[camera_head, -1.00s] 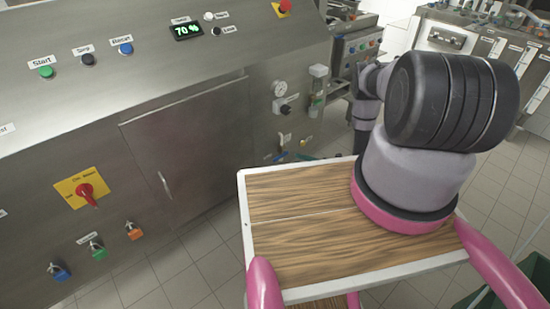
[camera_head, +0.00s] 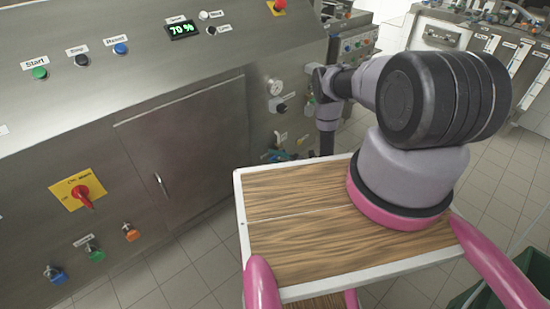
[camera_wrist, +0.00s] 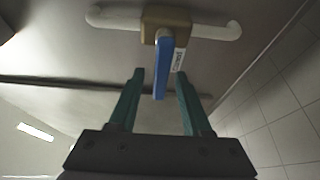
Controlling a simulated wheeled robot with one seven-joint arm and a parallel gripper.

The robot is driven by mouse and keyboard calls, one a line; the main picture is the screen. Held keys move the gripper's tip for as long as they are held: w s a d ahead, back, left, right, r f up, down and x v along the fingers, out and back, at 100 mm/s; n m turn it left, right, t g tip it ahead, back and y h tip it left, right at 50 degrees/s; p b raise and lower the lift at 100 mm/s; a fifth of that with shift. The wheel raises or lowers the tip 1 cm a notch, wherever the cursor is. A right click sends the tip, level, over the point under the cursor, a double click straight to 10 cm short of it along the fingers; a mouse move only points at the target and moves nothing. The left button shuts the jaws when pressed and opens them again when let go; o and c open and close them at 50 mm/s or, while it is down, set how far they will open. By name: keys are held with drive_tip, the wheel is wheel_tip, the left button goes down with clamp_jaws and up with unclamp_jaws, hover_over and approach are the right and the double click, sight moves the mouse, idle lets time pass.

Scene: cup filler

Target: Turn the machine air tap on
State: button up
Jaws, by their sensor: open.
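The tap has a blue lever (camera_wrist: 162,68) on a tan valve body (camera_wrist: 166,22), which sits on a white pipe (camera_wrist: 215,31) in the wrist view. A small label beside the lever is too blurred to read. My gripper (camera_wrist: 159,74) is open. Its two green fingers reach up on either side of the lever's free end, with a gap on each side, and hold nothing.
The steel machine (camera_head: 185,150) fills the left, with a gauge (camera_head: 274,88), a red switch (camera_head: 83,192) and several buttons. My wood-topped base stands close to it. More steel equipment (camera_head: 455,45) stands at the back right. Tiled floor (camera_head: 190,270) is open between.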

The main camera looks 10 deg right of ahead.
clamp_jaws()
idle(1.4)
